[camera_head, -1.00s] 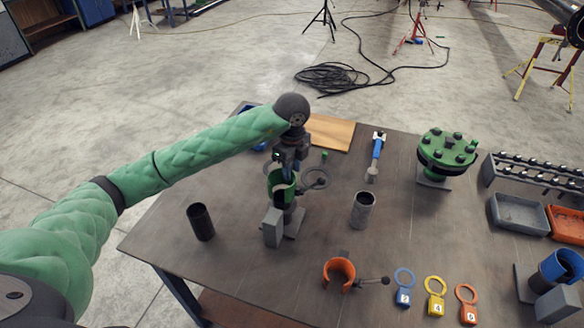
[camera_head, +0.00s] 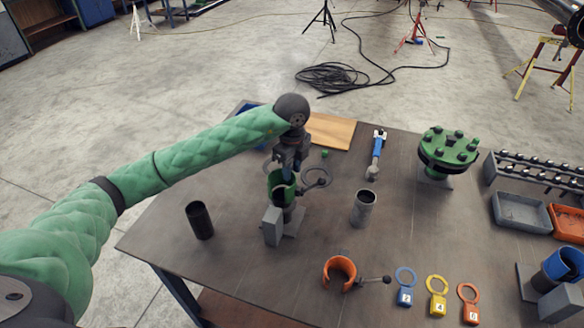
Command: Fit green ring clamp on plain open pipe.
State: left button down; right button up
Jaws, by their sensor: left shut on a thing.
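My left gripper (camera_head: 287,172) points down from the end of the green arm and is shut on the green ring clamp (camera_head: 274,187). The clamp is at the top of an upright piece on a grey stand (camera_head: 272,227). The gripper hides part of it, so I cannot tell whether it is around that piece or just above it. A dark lever knob shows to its right. A plain grey open pipe (camera_head: 363,210) stands upright to the right, and a black open pipe (camera_head: 201,221) stands to the left. My right gripper is not in view.
An orange clamp (camera_head: 340,273) with a lever stands at the front, beside several numbered tags (camera_head: 437,297). A blue clamp (camera_head: 562,265) is at the right. A green flange (camera_head: 449,152), a blue-handled tool (camera_head: 378,150) and trays (camera_head: 520,212) lie farther back. Bare table surrounds the black pipe.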

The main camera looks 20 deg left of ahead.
aim_at(292, 176)
pick_arm(q)
jog(key=shift+f+b, duration=0.7)
jog(key=shift+f, duration=0.35)
jog(key=shift+f+b, duration=0.45)
jog(key=shift+b, duration=0.05)
dwell(0.4)
jog(key=c, duration=1)
grip_release()
jog(key=shift+o, duration=0.2)
jog(key=shift+r, duration=0.1)
